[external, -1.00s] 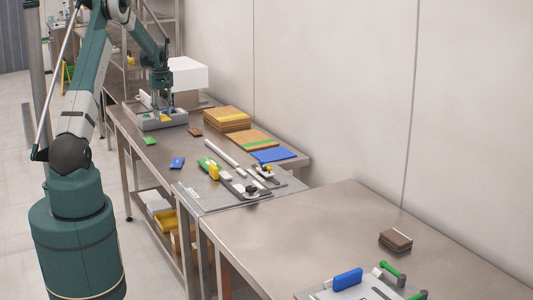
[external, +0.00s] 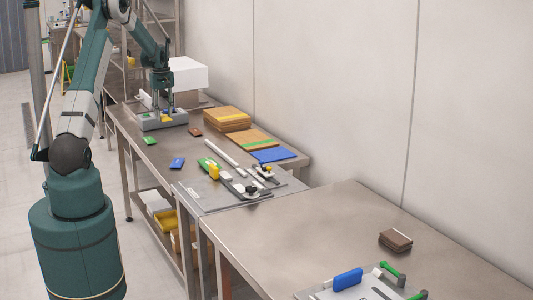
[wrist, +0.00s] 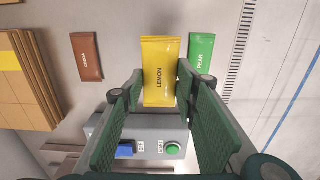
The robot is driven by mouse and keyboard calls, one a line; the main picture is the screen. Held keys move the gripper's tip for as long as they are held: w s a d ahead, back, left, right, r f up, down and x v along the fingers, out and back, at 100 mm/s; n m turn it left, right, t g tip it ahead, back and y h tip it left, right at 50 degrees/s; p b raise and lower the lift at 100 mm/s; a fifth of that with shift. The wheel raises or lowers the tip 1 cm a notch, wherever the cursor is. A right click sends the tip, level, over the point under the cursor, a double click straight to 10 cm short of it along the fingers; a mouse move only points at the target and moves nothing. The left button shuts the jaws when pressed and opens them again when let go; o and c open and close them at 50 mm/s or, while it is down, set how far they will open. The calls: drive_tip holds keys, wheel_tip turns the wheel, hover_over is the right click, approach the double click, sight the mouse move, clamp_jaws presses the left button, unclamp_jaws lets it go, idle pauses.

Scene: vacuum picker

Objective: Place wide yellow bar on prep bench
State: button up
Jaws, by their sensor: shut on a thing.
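The wide yellow bar, labelled LEMON (wrist: 161,62), is between the two green fingers of my gripper (wrist: 158,85) in the wrist view. The gripper is shut on it by its sides. I cannot tell whether the bar touches the machine. A green PEAR bar (wrist: 201,54) and a brown bar (wrist: 86,56) lie either side of it in the wrist view.
A white box (external: 188,75) stands behind the machine. The near bench (external: 320,225) has a wide bare area, with brown blocks (external: 396,239) and a tool board at its front.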

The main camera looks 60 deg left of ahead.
drive_tip(key=w+d+m, duration=0.2)
drive_tip(key=w+d, duration=0.8)
drive_tip(key=d, duration=0.3)
drive_tip(key=w+d+m, duration=0.2)
drive_tip(key=w+d, duration=0.8)
drive_tip(key=d, duration=0.4)
drive_tip(key=w+d+r+m, duration=0.15)
drive_tip(key=w+d, duration=0.25)
drive_tip(key=d, duration=1.2)
drive_tip(key=w+d+m, duration=0.3)
drive_tip(key=w+d, duration=0.1)
drive_tip(key=d, duration=1.3)
drive_tip(key=s+d+m+p, duration=0.1)
drive_tip(key=s+d+m, duration=0.15)
drive_tip(key=d, duration=1.45)
drive_tip(key=s+d+m, duration=0.2)
drive_tip(key=s+d, duration=0.1)
drive_tip(key=d, duration=1.3)
drive_tip(key=s+d+m, duration=0.2)
drive_tip(key=s+d, duration=0.6)
drive_tip(key=d, duration=0.5)
drive_tip(key=s+d+m, duration=0.3)
drive_tip(key=s+d, duration=0.6)
drive_tip(key=d, duration=0.4)
drive_tip(key=shift+s+d+r, duration=0.3)
drive_tip(key=shift+r, duration=0.1)
